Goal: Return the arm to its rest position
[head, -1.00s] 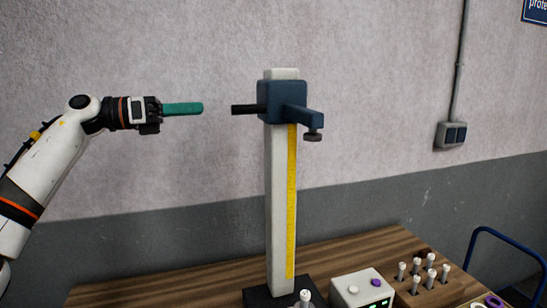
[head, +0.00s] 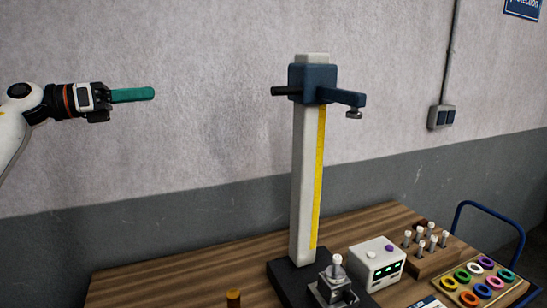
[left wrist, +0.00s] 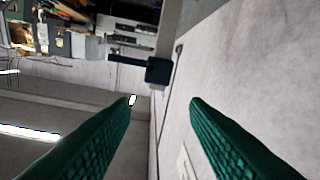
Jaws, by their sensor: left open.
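My left gripper (head: 132,95) is at the left of the head view, raised in front of the grey wall, with its green fingers pointing right. In the left wrist view the two green fingers (left wrist: 160,105) are spread apart with nothing between them. The left gripper is to the left of the height gauge's dark blue slider (head: 312,83) and apart from it. The slider also shows beyond the fingers in the left wrist view (left wrist: 159,70). My right gripper is not in view.
The white column (head: 303,180) with its yellow scale stands on a dark base on the wooden table (head: 190,265). A display box (head: 377,262), a block of white-topped pins (head: 432,258) and a tray of coloured rings (head: 480,284) are to the right. The table's left part is mostly clear.

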